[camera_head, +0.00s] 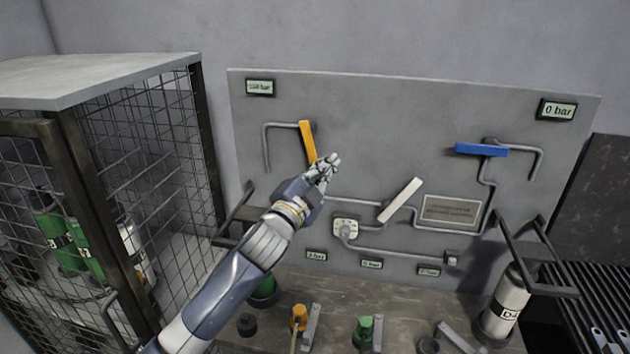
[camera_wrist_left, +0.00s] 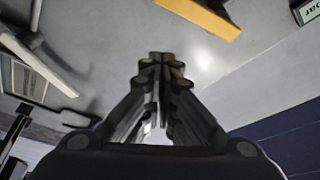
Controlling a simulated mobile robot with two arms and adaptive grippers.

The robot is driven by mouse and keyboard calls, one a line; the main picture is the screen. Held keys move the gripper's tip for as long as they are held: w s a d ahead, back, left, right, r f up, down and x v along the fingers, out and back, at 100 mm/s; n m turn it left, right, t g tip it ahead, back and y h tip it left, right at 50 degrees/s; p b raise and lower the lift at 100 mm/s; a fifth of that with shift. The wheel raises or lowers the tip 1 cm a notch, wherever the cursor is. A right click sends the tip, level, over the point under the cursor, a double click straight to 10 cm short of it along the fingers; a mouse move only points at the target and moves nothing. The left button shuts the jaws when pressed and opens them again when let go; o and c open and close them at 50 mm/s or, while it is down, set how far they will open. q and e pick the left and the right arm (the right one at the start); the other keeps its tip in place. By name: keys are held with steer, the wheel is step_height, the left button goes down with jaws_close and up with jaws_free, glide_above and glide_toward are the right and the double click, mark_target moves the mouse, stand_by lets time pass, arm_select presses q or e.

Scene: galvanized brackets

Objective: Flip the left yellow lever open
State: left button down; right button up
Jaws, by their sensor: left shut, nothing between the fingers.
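The left yellow lever (camera_head: 307,141) is mounted on the grey panel at the upper left and stands nearly upright, leaning slightly. Its pipe runs off to the left and down. My left gripper (camera_head: 331,163) is beside the lever's lower end, a little to its right. In the left wrist view the closed fingers (camera_wrist_left: 160,62) point at the panel with nothing between them, and the yellow lever (camera_wrist_left: 203,12) shows at the top edge, apart from the fingertips. Whether the gripper touches the lever in the head view I cannot tell. My right gripper is not in view.
A white lever (camera_head: 400,200) and a blue lever (camera_head: 481,150) are on the same panel (camera_head: 400,105). A wire cage (camera_head: 160,140) stands at left. A grey cylinder (camera_head: 505,306) stands at lower right. Several small parts lie on the bench below.

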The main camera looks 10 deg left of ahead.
arm_select(q)
steer(key=v, duration=0.3)
steer(key=b+v, duration=0.1)
steer(key=shift+s+d+r, duration=0.1)
steer(key=shift+s+r, duration=0.15)
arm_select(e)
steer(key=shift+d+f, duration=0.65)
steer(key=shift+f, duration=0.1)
arm_select(q)
steer(key=shift+d, duration=0.1)
